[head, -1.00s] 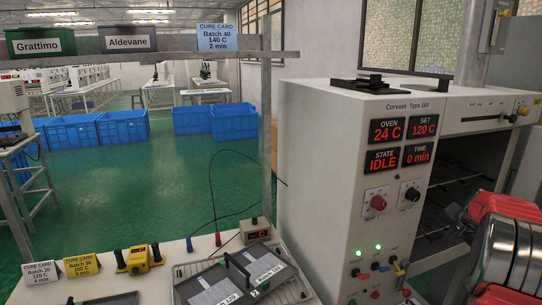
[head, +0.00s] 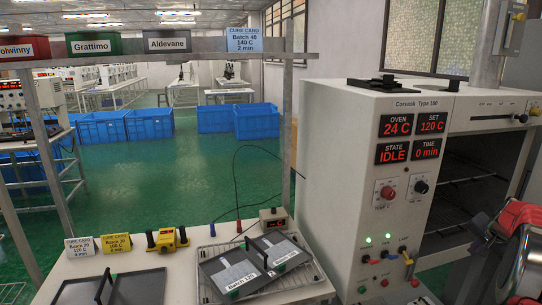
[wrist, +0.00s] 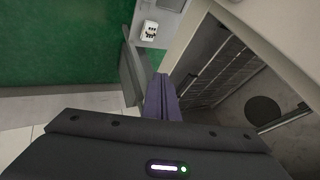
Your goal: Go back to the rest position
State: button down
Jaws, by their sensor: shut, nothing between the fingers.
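My gripper (wrist: 160,95) shows in the wrist view as dark purple-grey fingers beyond the black wrist housing. It is shut and empty, in front of the open oven chamber, which lies to the right in that view. In the head view part of my red and silver arm shows at the lower right edge, beside the oven (head: 365,185); my gripper is out of that view. The oven display reads 24 C, set 120 C, state IDLE, time 0 min.
A metal shelf frame crosses above. Green floor behind is open, with blue crates (head: 105,127).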

jog(key=s+a+f+n+g+y, duration=0.2)
jog(key=s+a+f, duration=0.35)
jog(key=a, duration=0.35)
jog(key=s+a+r+n, duration=0.4)
jog(key=s+a, duration=0.4)
jog(key=a, duration=0.6)
jog(key=s+a+r+n, duration=0.4)
jog(key=s+a, duration=0.4)
jog(key=a, duration=0.7)
jog(key=s+a+r+n+t+y, duration=0.1)
jog(key=s+a+r+n, duration=0.3)
jog(key=s+a, duration=0.4)
jog(key=a+r, duration=0.1)
jog(key=a, duration=0.6)
jog(key=shift+s+r, duration=0.25)
jog(key=shift+s, duration=0.15)
